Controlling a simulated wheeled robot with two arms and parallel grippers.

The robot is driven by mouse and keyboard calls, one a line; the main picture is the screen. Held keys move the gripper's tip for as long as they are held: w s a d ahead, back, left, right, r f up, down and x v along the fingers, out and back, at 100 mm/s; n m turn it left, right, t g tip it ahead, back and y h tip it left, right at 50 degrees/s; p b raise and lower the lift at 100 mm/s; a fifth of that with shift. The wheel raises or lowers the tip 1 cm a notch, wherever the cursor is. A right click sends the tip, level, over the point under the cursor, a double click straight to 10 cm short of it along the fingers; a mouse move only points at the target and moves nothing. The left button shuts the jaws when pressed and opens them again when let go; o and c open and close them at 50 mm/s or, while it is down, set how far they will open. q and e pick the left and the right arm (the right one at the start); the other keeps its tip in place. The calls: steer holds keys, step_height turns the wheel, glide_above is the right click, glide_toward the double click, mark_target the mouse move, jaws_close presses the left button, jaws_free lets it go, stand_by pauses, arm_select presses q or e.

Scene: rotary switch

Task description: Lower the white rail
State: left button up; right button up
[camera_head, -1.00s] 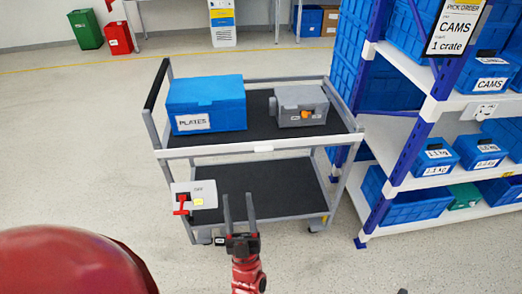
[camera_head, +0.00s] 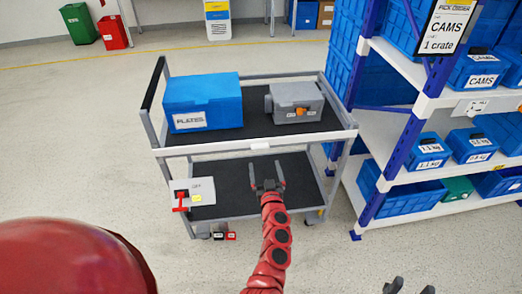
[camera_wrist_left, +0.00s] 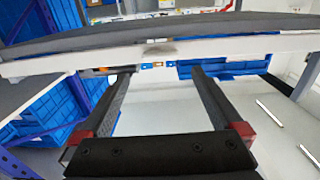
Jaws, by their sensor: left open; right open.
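The white rail (camera_head: 210,149) runs along the front of the cart's upper shelf, with a small paler patch (camera_head: 263,145) near its middle. In the left wrist view the rail (camera_wrist_left: 240,46) crosses the picture just beyond the fingertips. My left gripper (camera_head: 266,164) is open and empty, just below and in front of the middle of the rail; its fingers (camera_wrist_left: 160,72) also show in the wrist view, apart with nothing between them. I cannot tell whether they touch the rail. My right gripper (camera_head: 411,284) is open and empty at the bottom right, only its fingertips showing.
The cart's upper shelf holds a blue PLATES crate (camera_head: 203,100) and a grey box (camera_head: 295,101) with an orange knob. A white switch panel (camera_head: 202,186) with a red lever (camera_head: 181,198) sits at its left front. A shelf rack (camera_head: 390,160) stands close on the right.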

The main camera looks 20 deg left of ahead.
mark_target(261, 148)
arm_select(q)
steer(key=x, duration=0.9)
steer(key=shift+s+a+b, duration=0.1)
steer(key=shift+b, duration=0.3)
